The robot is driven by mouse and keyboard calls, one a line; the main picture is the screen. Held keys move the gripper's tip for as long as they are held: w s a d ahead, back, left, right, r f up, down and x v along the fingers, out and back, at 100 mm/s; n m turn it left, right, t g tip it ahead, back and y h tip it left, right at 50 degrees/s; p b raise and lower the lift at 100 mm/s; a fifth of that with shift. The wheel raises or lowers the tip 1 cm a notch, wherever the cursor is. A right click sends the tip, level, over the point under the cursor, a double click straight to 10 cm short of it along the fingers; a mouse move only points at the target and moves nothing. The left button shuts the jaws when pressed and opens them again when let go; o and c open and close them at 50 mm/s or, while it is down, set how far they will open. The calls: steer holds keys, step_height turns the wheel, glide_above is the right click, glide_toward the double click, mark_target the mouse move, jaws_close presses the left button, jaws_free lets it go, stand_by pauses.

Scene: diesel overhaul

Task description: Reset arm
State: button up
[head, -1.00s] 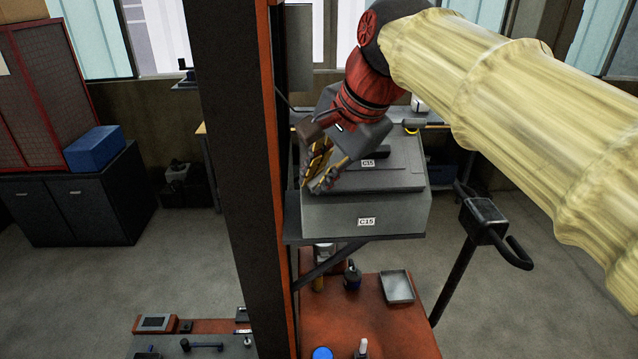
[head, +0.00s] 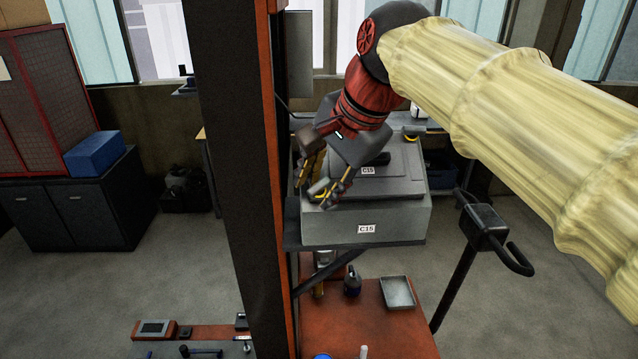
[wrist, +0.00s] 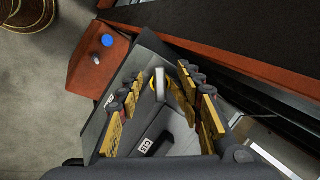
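My gripper (head: 315,194) is over the left part of a grey case labelled C15 (head: 400,215), pointing down. Its two yellow-and-black fingers are spread apart. In the wrist view my gripper (wrist: 160,82) also shows open. A small pale and yellow rounded item (wrist: 159,84) shows between the fingers, and in the head view it (head: 319,189) appears near the fingertips. I cannot tell whether it touches a finger. The case also shows in the wrist view (wrist: 178,140). My arm reaches in from the upper right.
A dark upright post with orange edges (head: 235,180) stands just left of the case. An orange shelf (head: 350,325) below holds a metal tray (head: 397,292) and a dark bottle (head: 352,281). A black handle (head: 485,232) stands to the right. A bench lies behind the case.

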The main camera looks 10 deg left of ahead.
steer(key=shift+s+d+r+p, duration=0.15)
steer(key=shift+s+r+p, duration=0.3)
steer(key=shift+s+r, duration=0.35)
steer(key=shift+s+d+r+p, duration=0.1)
steer(key=shift+s+r+p, duration=0.4)
steer(key=shift+r, duration=0.45)
steer(key=shift+c, duration=0.2)
